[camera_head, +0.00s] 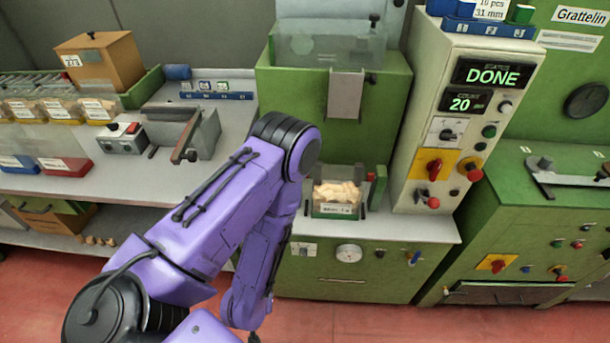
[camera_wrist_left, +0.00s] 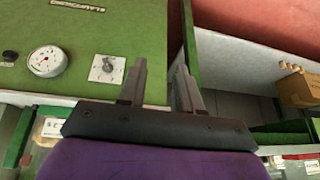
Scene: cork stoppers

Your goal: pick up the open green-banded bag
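An open clear bag of corks with a green band and a white label (camera_head: 337,210) stands upright on the grey ledge of the green machine, in the middle of the head view. Corks show at its top. A clear, labelled thing (camera_wrist_left: 52,128) at the lower left of the left wrist view may be this bag; I cannot tell for sure. My left gripper (camera_wrist_left: 158,78) is open and empty in the left wrist view, its two fingers apart before the machine's front panel. My purple left arm hides it in the head view. My right gripper is not in view.
The machine's front panel with a gauge (camera_head: 348,253) lies below the ledge. A control column (camera_head: 415,150) reading DONE and 20 stands right of the bag. Bags with yellow, blue and red bands (camera_head: 65,165) sit on the left bench, near a grey clamp-like device (camera_head: 190,130).

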